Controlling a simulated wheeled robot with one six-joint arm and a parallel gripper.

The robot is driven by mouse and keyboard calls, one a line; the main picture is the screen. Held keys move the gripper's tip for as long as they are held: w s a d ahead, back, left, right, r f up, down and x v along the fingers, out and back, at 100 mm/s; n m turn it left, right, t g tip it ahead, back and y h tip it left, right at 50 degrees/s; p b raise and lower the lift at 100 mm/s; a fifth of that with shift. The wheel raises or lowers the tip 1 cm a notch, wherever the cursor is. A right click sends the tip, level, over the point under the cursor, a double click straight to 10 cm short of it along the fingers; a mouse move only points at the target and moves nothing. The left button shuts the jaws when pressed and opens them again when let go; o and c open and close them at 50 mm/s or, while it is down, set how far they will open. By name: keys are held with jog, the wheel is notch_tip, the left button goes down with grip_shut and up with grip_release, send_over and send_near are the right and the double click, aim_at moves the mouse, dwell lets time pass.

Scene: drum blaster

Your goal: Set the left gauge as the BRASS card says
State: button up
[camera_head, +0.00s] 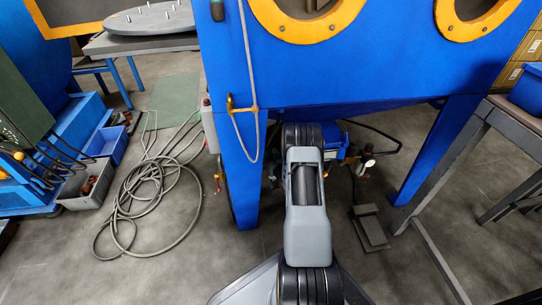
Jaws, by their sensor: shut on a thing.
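My gripper is not visible; my grey and black arm reaches forward under the blue blast cabinet (320,72) and hides what lies behind it. A small pale round part, perhaps a gauge (369,162), shows to the right of my arm under the cabinet, among blue and orange fittings (350,148). It is too small to read, and I cannot tell whether it is the left gauge. Other fittings there are partly hidden by my arm. I can make out no BRASS card.
Blue cabinet legs stand at the left (243,170) and right (437,150). A dark foot pedal (369,228) lies on the floor between them. A coiled grey hose (150,200) lies at left. A grey bench (500,120) stands at right.

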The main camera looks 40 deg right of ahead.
jog(key=shift+a+n+y, duration=0.2)
jog(key=shift+n+y, duration=1.1)
jog(key=shift+y, duration=0.7)
jog(key=o, duration=0.9)
jog(key=s+p, duration=0.1)
jog(key=s, duration=0.3)
jog(key=s+p, duration=0.2)
jog(key=s, duration=0.3)
jog(key=s+d+p, duration=0.1)
jog(key=s, duration=0.3)
jog(key=shift+s+p, duration=0.4)
